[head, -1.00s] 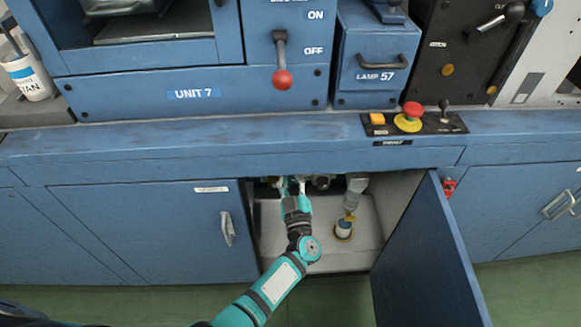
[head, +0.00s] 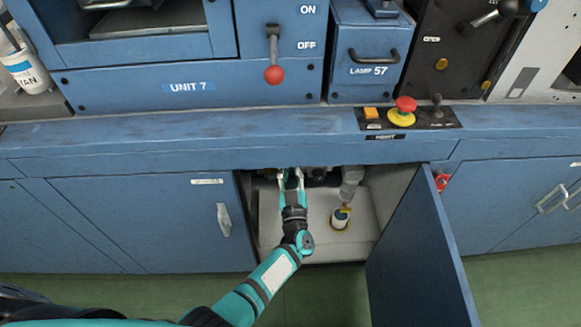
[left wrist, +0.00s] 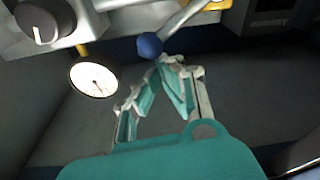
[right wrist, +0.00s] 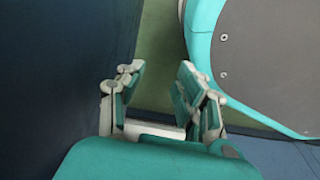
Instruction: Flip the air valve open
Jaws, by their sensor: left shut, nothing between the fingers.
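A lever with a dark blue ball end (left wrist: 150,45) shows in the left wrist view, its pale rod running up to the right. I take it for the air valve's handle; its body is not clear. My left gripper (left wrist: 166,62) is shut and empty, its fingertips close to the ball. I cannot tell whether they touch it. In the head view my left gripper (head: 291,174) reaches into the open cabinet under the worktop, and the lever cannot be made out there. My right gripper (right wrist: 158,80) is open and empty, away from the valve, and is not in the head view.
A round gauge (left wrist: 93,79) and a grey knob (left wrist: 42,20) are left of the lever. The open cabinet door (head: 420,260) bounds the right side; the worktop edge (head: 250,145) is above.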

